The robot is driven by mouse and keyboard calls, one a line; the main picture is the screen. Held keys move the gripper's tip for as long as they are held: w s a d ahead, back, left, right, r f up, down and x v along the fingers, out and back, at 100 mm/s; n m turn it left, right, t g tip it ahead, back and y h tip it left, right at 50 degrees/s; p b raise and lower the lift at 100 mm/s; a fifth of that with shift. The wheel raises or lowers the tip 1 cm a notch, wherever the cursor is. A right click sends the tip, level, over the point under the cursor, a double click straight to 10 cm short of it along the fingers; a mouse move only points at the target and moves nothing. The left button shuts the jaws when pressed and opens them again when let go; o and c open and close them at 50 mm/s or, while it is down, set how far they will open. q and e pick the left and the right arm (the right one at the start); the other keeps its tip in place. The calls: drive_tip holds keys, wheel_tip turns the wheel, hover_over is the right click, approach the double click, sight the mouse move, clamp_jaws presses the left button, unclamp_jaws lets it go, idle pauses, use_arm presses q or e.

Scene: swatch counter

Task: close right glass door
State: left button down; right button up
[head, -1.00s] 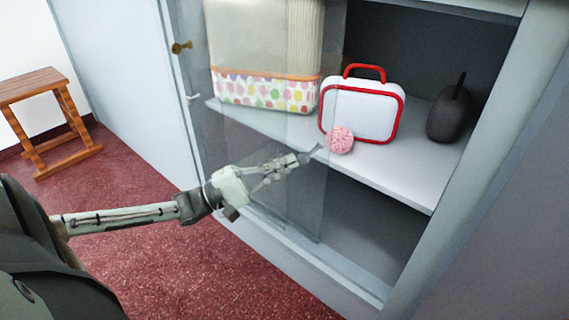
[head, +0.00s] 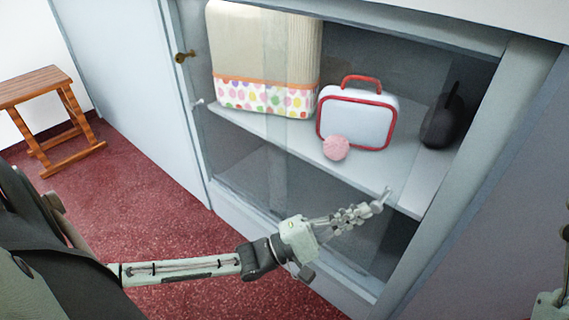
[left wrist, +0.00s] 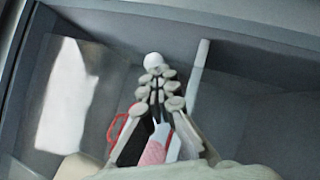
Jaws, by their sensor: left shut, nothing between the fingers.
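The right glass door (head: 350,50) is a clear sliding pane in the grey cabinet front. It covers the middle and much of the right of the opening, with a gap between its right edge and the right frame post (head: 470,150). A small pale knob (head: 388,191) shows near its right edge. My left gripper (head: 383,200) is shut and empty, its fingertips at the knob; I cannot tell if they touch. The left wrist view shows its closed fingers (left wrist: 157,95) close to the white knob (left wrist: 155,60). My right gripper's fingers are out of view.
Behind the glass stand a dotted cream case (head: 265,95), a white case with red trim (head: 357,120), a pink ball (head: 336,148) and a dark rounded object (head: 440,125). The left glass door has a small knob (head: 198,102). A wooden stool (head: 45,90) stands left on red carpet.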

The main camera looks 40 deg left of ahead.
use_arm(q)
drive_tip(key=d, duration=0.5)
drive_tip(key=shift+s+d+p, duration=0.2)
drive_tip(key=shift+d+p, duration=0.1)
drive_tip(key=shift+p, duration=0.05)
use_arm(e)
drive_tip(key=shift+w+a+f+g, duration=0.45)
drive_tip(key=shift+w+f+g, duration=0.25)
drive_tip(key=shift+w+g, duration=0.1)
